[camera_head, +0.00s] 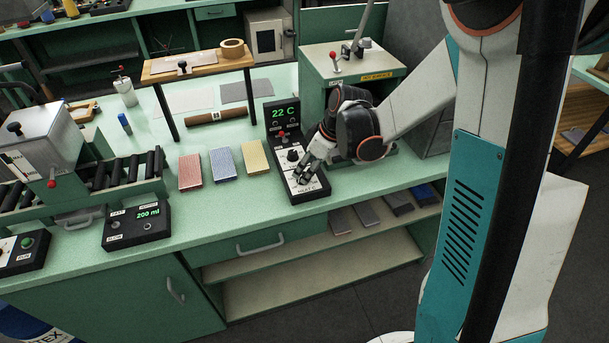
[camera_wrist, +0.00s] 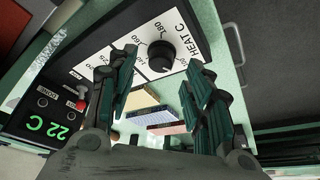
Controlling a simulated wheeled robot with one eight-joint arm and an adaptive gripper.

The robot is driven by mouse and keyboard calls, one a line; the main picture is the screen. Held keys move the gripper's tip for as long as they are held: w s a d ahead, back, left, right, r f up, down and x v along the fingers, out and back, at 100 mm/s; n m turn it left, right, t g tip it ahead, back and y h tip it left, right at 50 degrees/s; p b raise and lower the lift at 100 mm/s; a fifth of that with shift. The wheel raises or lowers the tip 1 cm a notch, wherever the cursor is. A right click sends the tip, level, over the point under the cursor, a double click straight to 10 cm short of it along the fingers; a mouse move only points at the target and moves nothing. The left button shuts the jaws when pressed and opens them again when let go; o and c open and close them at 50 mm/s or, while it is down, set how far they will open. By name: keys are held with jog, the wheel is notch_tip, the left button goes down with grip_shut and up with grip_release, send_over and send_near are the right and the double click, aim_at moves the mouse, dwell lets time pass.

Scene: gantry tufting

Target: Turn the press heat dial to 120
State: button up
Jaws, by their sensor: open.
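The heat dial (camera_wrist: 161,56) is a round black knob on a white scale plate marked HEAT C, seen in the wrist view. Its pointer setting is too small to read. The press control box (camera_head: 269,113) is black, with a green display (camera_head: 284,113) reading 22 C. The display also shows in the wrist view (camera_wrist: 47,128). My gripper (camera_head: 308,170) is over the scale plate in the head view and hides part of it. In the wrist view my gripper (camera_wrist: 163,64) is open, its fingers on either side of the dial. I cannot tell whether they touch it.
A red-tipped lever (camera_wrist: 80,104) stands between the display and the scale plate. Red (camera_head: 190,172), blue (camera_head: 223,163) and yellow (camera_head: 254,158) pads lie left of the box. A wooden shelf stand (camera_head: 200,65) is behind them. The green cabinet (camera_head: 340,72) rises behind my gripper.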

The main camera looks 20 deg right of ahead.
aim_at(303, 175)
jog(key=shift+b+x, duration=0.3)
jog(key=shift+x, duration=1.2)
jog(key=c, duration=1)
jog(key=m+h, duration=0.1)
jog(key=m, duration=0.2)
jog(key=m+t+h+b, duration=0.1)
jog(key=m, duration=0.2)
jog(key=shift+s+a, duration=0.15)
jog(key=shift+a, duration=0.1)
jog(key=m+h, duration=0.2)
jog(key=m, duration=0.3)
jog(key=shift+a+m+b, duration=0.1)
jog(key=shift+m+b, duration=0.2)
jog(key=shift+b, duration=0.1)
